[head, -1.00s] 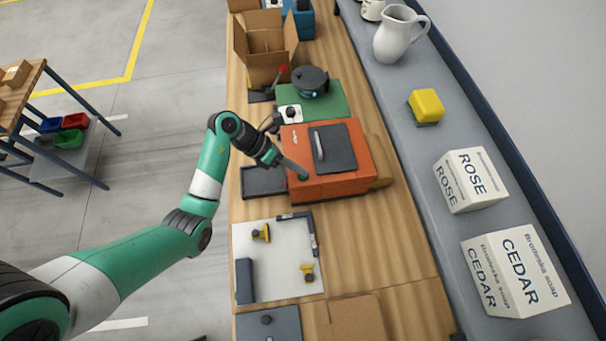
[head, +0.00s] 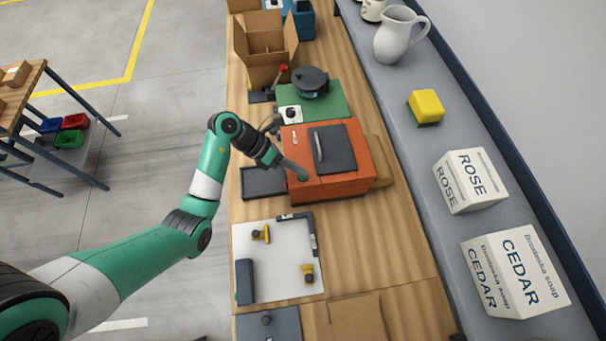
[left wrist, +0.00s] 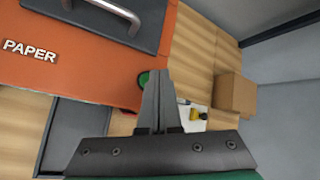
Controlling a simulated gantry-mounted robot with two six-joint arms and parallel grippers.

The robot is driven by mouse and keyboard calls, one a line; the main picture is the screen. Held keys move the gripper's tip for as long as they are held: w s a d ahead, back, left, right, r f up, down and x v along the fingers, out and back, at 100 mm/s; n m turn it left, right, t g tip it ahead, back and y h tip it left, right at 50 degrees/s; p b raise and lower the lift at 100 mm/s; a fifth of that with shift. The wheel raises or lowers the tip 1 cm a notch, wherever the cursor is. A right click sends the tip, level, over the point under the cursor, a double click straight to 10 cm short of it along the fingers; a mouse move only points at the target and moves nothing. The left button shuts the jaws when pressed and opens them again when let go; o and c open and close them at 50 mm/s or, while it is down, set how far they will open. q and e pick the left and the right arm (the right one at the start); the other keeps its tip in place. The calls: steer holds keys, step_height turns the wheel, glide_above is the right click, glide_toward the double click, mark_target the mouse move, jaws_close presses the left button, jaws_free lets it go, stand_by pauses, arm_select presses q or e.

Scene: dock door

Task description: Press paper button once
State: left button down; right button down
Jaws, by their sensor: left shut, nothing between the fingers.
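The orange machine (head: 354,183) sits on the wooden bench with a dark lid and a silver handle. Its PAPER label (left wrist: 30,51) reads clearly in the left wrist view. The green paper button (head: 303,178) is at the machine's near left corner; it also shows in the left wrist view (left wrist: 144,78), partly hidden behind the fingers. My left gripper (head: 299,174) is shut and empty, with its fingertips at the button. I cannot tell whether the tips touch or press it. My right gripper is not in view.
A dark tray (head: 262,182) lies left of the machine. A white board (head: 283,279) with yellow-handled tools lies in front. A green mat (head: 332,99) with a black round device is behind. A grey shelf (head: 420,165) with soap boxes runs along the right.

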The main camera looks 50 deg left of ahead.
arm_select(q)
steer(key=shift+f, duration=0.1)
stand_by(0.7)
steer(key=shift+f, duration=0.35)
